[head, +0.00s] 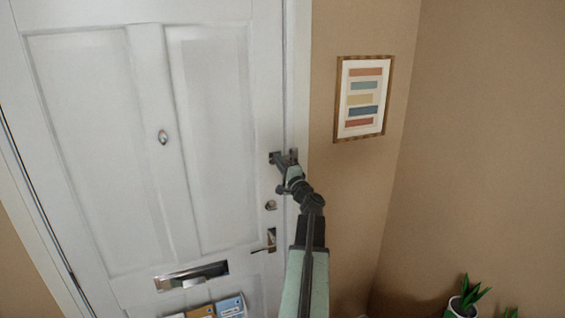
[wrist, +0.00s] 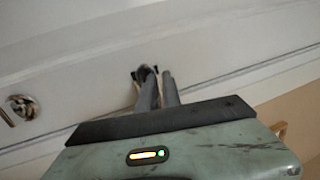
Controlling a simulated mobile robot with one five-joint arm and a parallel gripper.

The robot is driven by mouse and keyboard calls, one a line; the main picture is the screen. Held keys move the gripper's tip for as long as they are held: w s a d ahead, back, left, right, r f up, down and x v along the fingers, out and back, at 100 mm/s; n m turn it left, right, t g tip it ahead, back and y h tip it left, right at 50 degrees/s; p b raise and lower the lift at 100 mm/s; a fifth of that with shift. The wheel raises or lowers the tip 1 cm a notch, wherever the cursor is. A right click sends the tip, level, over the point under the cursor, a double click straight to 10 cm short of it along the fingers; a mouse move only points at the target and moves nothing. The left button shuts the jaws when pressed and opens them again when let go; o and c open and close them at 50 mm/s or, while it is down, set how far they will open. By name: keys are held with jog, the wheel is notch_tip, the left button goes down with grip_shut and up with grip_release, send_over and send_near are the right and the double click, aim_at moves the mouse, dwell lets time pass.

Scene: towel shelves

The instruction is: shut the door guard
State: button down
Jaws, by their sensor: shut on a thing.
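A white panelled door (head: 205,120) is closed in its white frame (head: 297,80) in the head view. The dark metal door guard (head: 276,158) sits near the door's right edge, above the round lock. My gripper (head: 287,168) is at the guard, with my arm reaching up from below. In the wrist view my gripper's two fingers (wrist: 158,82) reach to the door surface (wrist: 90,70), shut on a small dark part of the guard (wrist: 145,71). Most of the guard is hidden behind the fingers.
A round lock (head: 270,205) and a lever handle (head: 266,243) are below the guard. A letter slot (head: 191,276) and leaflets (head: 230,306) are lower left. A framed picture (head: 362,98) hangs on the right wall. A potted plant (head: 465,299) stands at the lower right.

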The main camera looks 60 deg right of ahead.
jog(key=shift+w+r, duration=0.1)
jog(key=shift+w, duration=0.05)
jog(key=b+v, duration=0.2)
jog(key=v, duration=1.2)
jog(key=shift+a+b, duration=0.3)
jog(key=shift+b, duration=0.05)
jog(key=shift+r, duration=0.15)
